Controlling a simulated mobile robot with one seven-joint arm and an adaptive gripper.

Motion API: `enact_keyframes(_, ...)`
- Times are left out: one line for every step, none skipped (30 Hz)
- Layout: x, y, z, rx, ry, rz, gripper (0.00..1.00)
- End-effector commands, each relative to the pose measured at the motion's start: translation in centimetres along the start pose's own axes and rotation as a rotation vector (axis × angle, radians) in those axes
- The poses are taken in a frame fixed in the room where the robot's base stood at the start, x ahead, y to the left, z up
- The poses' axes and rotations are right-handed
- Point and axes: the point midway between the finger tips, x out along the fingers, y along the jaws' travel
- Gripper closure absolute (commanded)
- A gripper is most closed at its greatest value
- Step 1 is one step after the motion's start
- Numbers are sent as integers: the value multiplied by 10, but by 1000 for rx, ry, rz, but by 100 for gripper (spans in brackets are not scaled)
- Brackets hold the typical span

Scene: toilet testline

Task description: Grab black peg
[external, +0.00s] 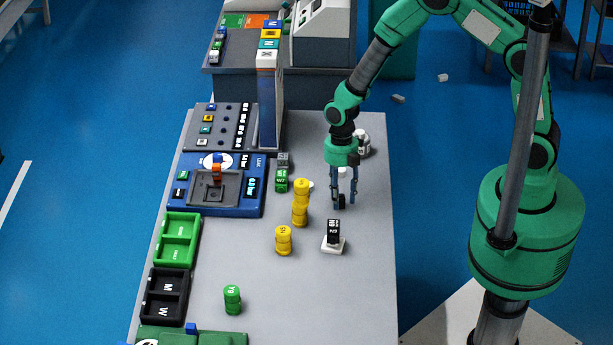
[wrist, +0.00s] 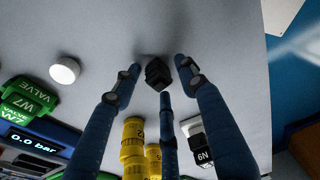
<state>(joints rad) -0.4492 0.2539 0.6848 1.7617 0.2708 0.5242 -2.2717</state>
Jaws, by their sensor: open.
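A small black peg (external: 341,201) stands on the grey table, under my gripper (external: 345,197). The wrist view also shows the black peg (wrist: 157,73), between the tips of the blue fingers. My gripper (wrist: 158,78) points down and is open, with its fingers spread around the peg. I see gaps at the left and right fingers; whether the middle finger touches the peg I cannot tell.
A black block on a white base (external: 333,243) stands just in front of my gripper. Yellow cylinders (external: 300,203) stand to the left, with a green valve block (external: 281,181) behind them. A white disc (wrist: 65,70) lies nearby.

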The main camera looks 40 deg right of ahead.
Motion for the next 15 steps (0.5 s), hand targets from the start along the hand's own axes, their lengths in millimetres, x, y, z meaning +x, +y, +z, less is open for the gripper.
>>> enact_keyframes(0,0,0,0,0,0,58)
enact_keyframes(0,0,0,0,0,0,58)
enact_keyframes(0,0,0,0,0,0,58)
enact_keyframes(0,0,0,0,0,0,58)
enact_keyframes(0,0,0,0,0,0,62)
enact_keyframes(0,0,0,0,0,0,70)
enact_keyframes(0,0,0,0,0,0,76)
enact_keyframes(0,0,0,0,0,0,82)
enact_keyframes(0,0,0,0,0,0,90)
enact_keyframes(0,0,0,0,0,0,96)
enact_keyframes(0,0,0,0,0,0,99)
enact_keyframes(0,0,0,0,0,0,98)
enact_keyframes(0,0,0,0,0,0,98)
enact_keyframes(0,0,0,0,0,0,98)
enact_keyframes(0,0,0,0,0,0,98)
